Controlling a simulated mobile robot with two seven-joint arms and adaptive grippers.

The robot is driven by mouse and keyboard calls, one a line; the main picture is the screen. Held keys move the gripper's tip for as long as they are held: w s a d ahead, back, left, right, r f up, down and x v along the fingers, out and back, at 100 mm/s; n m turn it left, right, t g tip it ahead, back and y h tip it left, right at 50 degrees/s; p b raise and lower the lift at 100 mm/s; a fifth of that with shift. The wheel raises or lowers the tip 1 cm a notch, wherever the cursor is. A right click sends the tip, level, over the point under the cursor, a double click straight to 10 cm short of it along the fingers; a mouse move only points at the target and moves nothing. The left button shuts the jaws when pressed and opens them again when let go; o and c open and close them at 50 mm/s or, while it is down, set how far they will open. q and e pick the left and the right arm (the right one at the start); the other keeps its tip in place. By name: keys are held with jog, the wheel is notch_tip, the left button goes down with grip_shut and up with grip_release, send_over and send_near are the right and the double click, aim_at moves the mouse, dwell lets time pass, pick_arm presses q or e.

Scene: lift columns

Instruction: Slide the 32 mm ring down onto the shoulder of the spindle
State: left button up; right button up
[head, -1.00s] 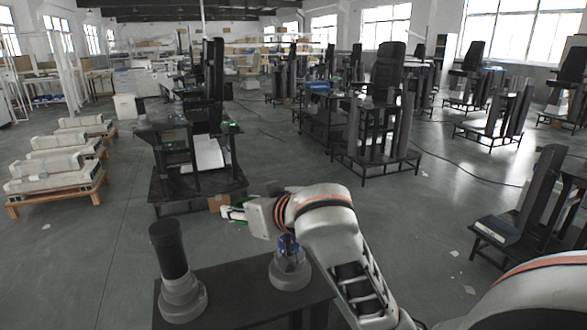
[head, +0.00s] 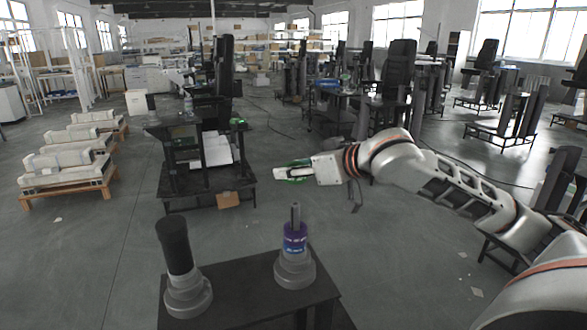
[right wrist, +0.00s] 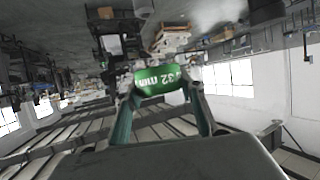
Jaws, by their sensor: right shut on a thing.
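My right gripper (head: 294,172) is shut on the green 32 mm ring (right wrist: 160,81), whose white lettering shows between the two fingers in the right wrist view. In the head view a little green shows at the fingertips, above the spindle's top in the picture and apart from it. The spindle (head: 294,269) stands upright, with a wide grey base, a purple-blue ring (head: 294,238) around its middle and a thin bare grey shaft on top. Its shoulder cannot be told clearly from the ring. My left gripper is not in view.
A dark post (head: 175,246) on a grey stepped base stands left of the spindle on the same dark table (head: 238,295). Black column stands and a pallet (head: 68,188) of pale parts are farther off.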

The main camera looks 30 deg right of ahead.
aim_at(294, 203)
jog(key=shift+f, duration=2.5)
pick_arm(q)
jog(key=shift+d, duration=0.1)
pick_arm(e)
jog(key=shift+f, duration=0.3)
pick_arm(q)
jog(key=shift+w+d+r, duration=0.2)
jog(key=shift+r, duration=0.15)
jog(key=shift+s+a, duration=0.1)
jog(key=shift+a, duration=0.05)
pick_arm(e)
jog(key=shift+s, duration=0.1)
